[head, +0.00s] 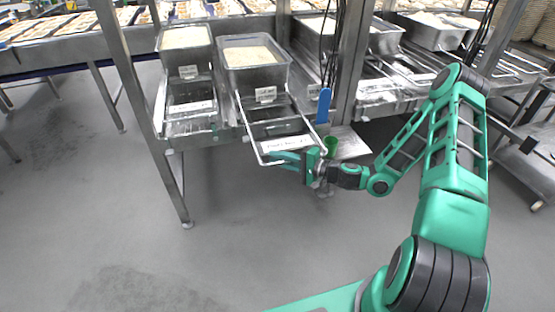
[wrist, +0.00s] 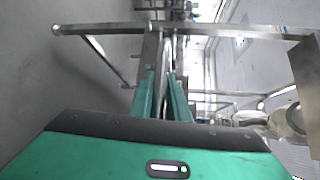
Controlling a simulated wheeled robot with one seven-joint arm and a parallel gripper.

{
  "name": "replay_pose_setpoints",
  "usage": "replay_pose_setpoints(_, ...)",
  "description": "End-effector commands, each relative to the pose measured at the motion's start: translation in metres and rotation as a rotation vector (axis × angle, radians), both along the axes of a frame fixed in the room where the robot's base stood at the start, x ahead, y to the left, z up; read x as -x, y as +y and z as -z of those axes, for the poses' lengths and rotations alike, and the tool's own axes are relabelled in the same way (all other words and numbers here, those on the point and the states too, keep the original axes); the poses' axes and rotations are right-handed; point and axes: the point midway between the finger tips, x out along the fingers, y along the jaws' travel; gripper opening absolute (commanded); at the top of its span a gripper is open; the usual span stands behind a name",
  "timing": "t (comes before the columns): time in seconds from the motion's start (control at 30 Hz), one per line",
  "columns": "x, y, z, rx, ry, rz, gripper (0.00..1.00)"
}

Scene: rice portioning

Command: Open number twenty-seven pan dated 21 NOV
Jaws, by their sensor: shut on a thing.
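A steel pan of rice (head: 282,76) sits in a rack bay with a white tag (head: 265,94) on its front; the writing is too small to read. A wire pull handle (head: 249,127) runs forward and down from this bay and ends in a cross bar. My gripper (head: 278,157) is shut on the handle's front bar, with its fingers pointing left. The exact contact is hidden. The pan numbered twenty-seven and the date cannot be told from the frames.
Another tagged rice pan (head: 199,42) stands in the bay to the left. A rack post (head: 124,75) stands left. The floor (head: 240,235) in front is clear.

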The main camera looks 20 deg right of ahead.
Motion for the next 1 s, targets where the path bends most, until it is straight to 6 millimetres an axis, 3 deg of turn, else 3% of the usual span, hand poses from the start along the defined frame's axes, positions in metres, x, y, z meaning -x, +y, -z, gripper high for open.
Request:
replay_pose_setpoints(0.2,0.002,-0.001,0.007,0.01,0.013,-0.001,0.0)
replay_pose_setpoints(0.23,0.002,-0.001,0.007,0.01,0.013,-0.001,0.22)
replay_pose_setpoints(0.3,0.002,0.0,0.006,0.009,0.012,-0.001,0.31)
replay_pose_setpoints(0.67,0.005,-0.005,0.002,0.006,0.006,0.001,0.31)
replay_pose_setpoints(1.0,0.044,-0.046,-0.005,0.007,0.009,0.004,0.31)
